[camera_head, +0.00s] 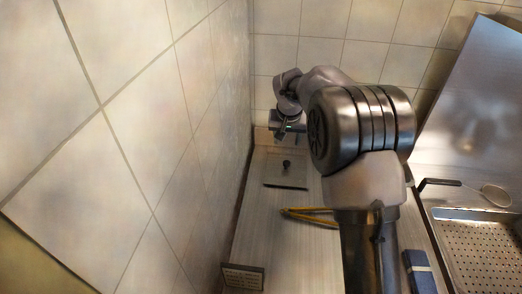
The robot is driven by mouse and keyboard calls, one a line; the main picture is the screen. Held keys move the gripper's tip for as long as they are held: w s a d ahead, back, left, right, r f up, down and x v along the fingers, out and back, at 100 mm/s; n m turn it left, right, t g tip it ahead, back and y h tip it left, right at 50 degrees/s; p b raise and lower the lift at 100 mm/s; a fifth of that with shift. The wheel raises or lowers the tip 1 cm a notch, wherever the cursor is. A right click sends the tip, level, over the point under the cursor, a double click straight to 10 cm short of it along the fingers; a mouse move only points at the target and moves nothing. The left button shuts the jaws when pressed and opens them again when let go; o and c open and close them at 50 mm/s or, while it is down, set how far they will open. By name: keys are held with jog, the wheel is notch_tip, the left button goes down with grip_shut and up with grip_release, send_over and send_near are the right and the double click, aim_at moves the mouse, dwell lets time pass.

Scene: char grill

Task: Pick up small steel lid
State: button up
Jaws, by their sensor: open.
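The small steel lid (286,173) is a flat, squarish grey plate with a dark knob (286,164) on top. It lies flat on the pale counter, close to the tiled wall on the left. My gripper (286,138) is beyond the lid, towards the back wall, and apart from it. The gripper is open, though its fingers are small and partly dark in this view. Nothing shows between them.
Yellow tongs (308,216) lie on the counter in front of the lid. A small slotted block (243,277) and a blue item (419,271) are nearer. A strainer (494,195) and a perforated steel tray (487,250) are at right. Tiled walls bound the left and back.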

jog(key=b, duration=0.1)
send_near(287, 162)
jog(key=x, duration=0.1)
jog(key=b+x, duration=0.1)
jog(key=x, duration=0.1)
jog(key=shift+w+d+f, duration=0.15)
jog(key=shift+d+f, duration=0.2)
jog(key=x, duration=0.1)
jog(key=b+x, duration=0.1)
jog(key=x, duration=0.3)
jog(key=shift+a+b, duration=0.3)
jog(key=shift+b, duration=0.05)
jog(key=shift+r, duration=0.15)
grip_shut()
